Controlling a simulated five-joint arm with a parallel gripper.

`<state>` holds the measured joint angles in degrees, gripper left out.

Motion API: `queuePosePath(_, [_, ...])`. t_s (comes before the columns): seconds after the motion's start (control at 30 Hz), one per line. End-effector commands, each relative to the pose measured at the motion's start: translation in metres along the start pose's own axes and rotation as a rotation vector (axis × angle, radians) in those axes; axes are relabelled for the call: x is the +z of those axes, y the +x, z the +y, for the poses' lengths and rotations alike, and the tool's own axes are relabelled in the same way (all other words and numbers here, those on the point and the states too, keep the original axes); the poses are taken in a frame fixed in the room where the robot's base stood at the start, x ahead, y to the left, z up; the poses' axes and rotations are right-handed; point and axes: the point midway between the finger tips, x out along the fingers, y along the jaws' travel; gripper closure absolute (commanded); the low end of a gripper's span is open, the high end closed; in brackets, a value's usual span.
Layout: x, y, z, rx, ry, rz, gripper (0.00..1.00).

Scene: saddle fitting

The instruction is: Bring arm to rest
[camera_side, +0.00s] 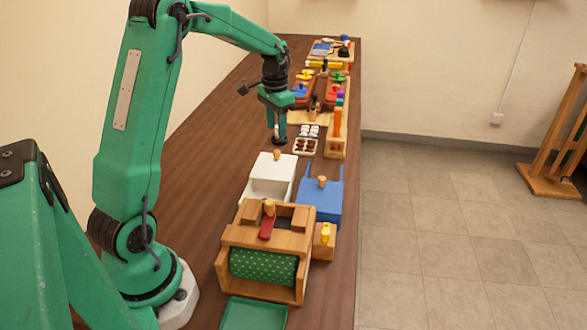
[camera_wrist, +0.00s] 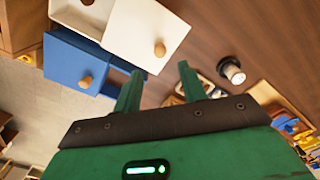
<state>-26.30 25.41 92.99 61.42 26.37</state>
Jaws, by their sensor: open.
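My gripper (camera_side: 277,138) hangs from my green arm, fingers pointing down, above the far side of the white box (camera_side: 270,178). In the wrist view, my gripper (camera_wrist: 161,72) shows two green fingers spread apart with nothing between them. The white box has a wooden knob and also shows in the wrist view (camera_wrist: 140,28). The blue box (camera_side: 321,200), also with a wooden knob, stands to its right and shows in the wrist view (camera_wrist: 72,65). I cannot judge the exact height of the fingertips above the table.
A wooden frame with a green dotted roll (camera_side: 262,266) and a green tray (camera_side: 254,313) stand in front. A small tray of round pieces (camera_side: 306,146) and a wooden stand (camera_side: 337,135) lie beyond the boxes. The table's left side (camera_side: 215,180) is clear.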

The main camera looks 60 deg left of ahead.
Motion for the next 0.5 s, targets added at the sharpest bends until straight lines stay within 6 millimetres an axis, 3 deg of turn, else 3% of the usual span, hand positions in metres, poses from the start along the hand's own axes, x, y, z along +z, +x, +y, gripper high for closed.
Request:
queuePosePath(0.27, [0.004, -0.012, 0.012, -0.009, 0.002, 0.019, 0.58])
queuePosePath(0.5, [0.019, -0.044, 0.046, -0.029, 0.003, 0.072, 0.58])
